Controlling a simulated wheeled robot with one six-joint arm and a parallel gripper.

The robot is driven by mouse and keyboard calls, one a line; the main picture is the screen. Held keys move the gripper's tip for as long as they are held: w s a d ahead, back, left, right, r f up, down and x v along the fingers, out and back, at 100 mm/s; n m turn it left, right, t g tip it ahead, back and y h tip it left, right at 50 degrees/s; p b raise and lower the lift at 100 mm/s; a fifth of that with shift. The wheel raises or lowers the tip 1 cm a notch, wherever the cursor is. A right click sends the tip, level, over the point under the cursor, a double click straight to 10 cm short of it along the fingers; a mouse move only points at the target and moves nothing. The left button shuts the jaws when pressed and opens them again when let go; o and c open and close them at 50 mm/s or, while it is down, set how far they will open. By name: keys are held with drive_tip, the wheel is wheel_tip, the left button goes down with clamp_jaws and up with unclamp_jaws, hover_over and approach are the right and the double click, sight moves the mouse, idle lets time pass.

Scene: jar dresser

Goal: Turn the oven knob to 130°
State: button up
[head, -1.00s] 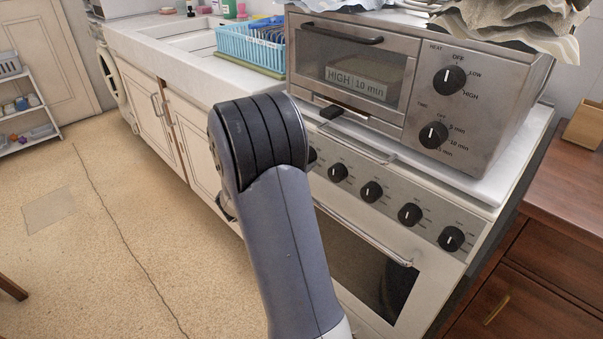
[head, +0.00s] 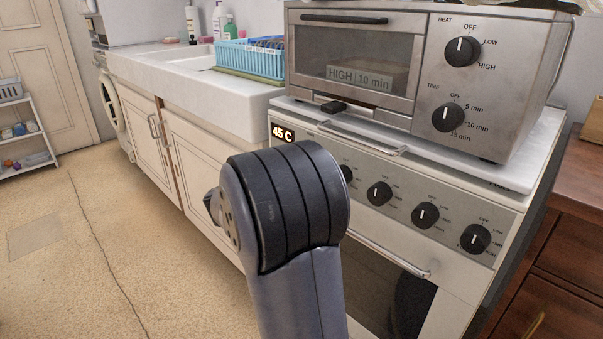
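The white oven (head: 502,205) stands right of centre, with a grey control panel along its top front. A row of black knobs shows on the panel: one partly behind my arm (head: 347,173), then a second knob (head: 379,193), a third knob (head: 425,215) and a fourth knob (head: 475,239). A small display (head: 283,133) at the panel's upper left reads 45 C. My arm covers the panel's lower left, so any knob there is hidden. I cannot tell which knob sets the oven temperature. My gripper cannot be made out; only my arm shows in front of the oven.
A steel toaster oven (head: 418,75), with its own heat knob (head: 462,50) and time knob (head: 448,117), sits on the stove top. A sink counter (head: 165,75) is at left, a wooden dresser (head: 570,240) at right.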

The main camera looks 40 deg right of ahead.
idle(0.3)
drive_tip(key=o, duration=1)
drive_tip(key=shift+c, duration=0.2)
drive_tip(key=shift+a, duration=0.1)
drive_tip(key=a+p, duration=0.2)
drive_tip(key=a, duration=0.8)
drive_tip(key=shift+s+a+f, duration=0.25)
drive_tip(key=shift+s+a, duration=0.05)
drive_tip(key=shift+s, duration=0.1)
drive_tip(key=shift+d, duration=0.1)
